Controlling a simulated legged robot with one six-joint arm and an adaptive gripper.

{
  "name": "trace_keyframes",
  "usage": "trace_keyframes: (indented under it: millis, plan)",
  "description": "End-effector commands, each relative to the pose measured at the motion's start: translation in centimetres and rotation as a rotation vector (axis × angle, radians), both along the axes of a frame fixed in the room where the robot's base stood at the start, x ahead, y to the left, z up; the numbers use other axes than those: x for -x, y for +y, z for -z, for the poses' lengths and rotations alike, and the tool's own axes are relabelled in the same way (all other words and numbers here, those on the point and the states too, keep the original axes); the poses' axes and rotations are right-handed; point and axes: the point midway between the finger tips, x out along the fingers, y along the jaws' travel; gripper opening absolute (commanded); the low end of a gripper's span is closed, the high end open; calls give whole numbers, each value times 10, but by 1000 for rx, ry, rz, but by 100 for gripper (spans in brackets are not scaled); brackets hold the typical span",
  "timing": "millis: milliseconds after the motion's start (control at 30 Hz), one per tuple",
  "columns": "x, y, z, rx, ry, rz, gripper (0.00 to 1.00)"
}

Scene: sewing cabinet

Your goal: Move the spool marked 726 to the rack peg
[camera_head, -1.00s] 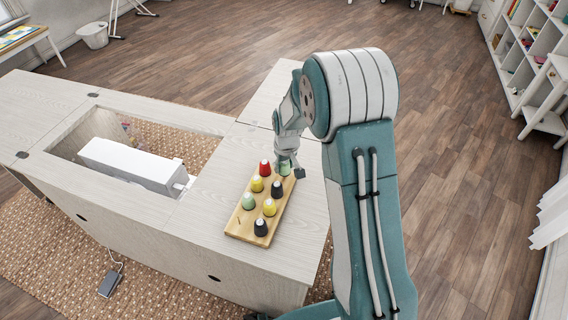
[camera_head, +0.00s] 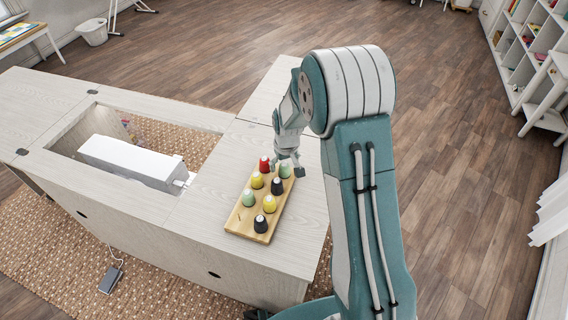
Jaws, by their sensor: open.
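Several cone spools stand upright on a wooden rack (camera_head: 240,229) on the cabinet top: a red spool (camera_head: 264,164), a far green spool (camera_head: 285,171), two yellow spools, two black spools and a near green spool (camera_head: 248,198). No number can be read on any of them, so I cannot tell which is marked 726. A thin bare peg (camera_head: 239,218) shows at the rack's near left corner. My gripper (camera_head: 286,166) is open at the rack's far end, close to the far green spool. I cannot tell whether it touches that spool.
A white sewing machine (camera_head: 130,160) sits in the cabinet's opening, left of the rack. Bare cabinet top (camera_head: 210,207) lies left of the rack. A foot pedal (camera_head: 110,280) is on the rug below. The wooden floor at the right is clear.

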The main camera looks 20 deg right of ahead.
Motion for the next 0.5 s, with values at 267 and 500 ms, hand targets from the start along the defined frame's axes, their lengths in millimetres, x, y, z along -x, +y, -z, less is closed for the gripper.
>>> trace_keyframes:
  millis: [267,500]
  plan:
    - [0,0,-7,0,-1,0,92]
    - [5,-1,-52,1,-6,0,92]
